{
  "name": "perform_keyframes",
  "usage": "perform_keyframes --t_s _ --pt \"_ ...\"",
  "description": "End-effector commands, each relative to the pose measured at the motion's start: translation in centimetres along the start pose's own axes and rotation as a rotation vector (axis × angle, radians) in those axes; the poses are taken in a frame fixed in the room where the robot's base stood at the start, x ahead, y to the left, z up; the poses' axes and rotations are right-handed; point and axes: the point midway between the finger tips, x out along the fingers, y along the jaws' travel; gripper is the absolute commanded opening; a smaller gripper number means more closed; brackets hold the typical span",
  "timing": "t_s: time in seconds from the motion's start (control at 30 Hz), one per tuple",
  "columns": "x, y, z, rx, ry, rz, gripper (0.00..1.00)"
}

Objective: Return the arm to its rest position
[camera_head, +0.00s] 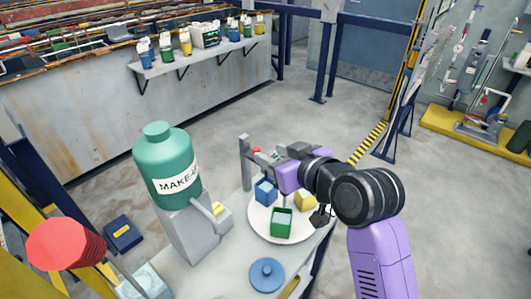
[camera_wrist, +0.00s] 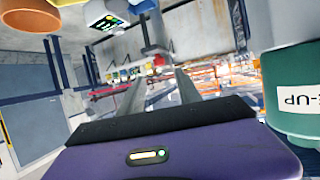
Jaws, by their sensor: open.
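My purple and black arm (camera_head: 375,195) comes up from the lower right in the head view and bends left over the white plate. The purple body of my gripper (camera_head: 288,178) is above or just behind the plate's far edge; I cannot tell its exact height. In the wrist view my gripper (camera_wrist: 160,76) shows two grey fingers apart, with nothing seen held between them. In the head view the fingers are hard to pick out from the grey parts behind the plate.
The white plate (camera_head: 262,229) bears a blue block (camera_head: 265,191), a green container (camera_head: 282,223) and a yellow block (camera_head: 305,201). A green make-up jar (camera_head: 165,165) stands to the left. A blue disc (camera_head: 267,273) lies in front. Open floor (camera_head: 310,125) stretches behind.

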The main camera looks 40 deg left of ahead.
Motion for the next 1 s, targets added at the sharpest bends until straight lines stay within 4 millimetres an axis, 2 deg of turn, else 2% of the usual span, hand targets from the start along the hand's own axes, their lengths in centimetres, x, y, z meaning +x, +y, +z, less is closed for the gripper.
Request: perform_keyframes --t_s 0.2,0.7,0.83,1.0 --pt "-1.1 0.0 0.0 -0.001 0.0 0.0 0.41" --pt "-1.0 0.0 -0.1 0.006 0.004 0.001 0.41" --pt "-1.1 0.7 -1.6 0.018 0.064 0.032 0.41" --pt "-3.3 2.5 -5.7 0.025 0.243 0.132 0.41"
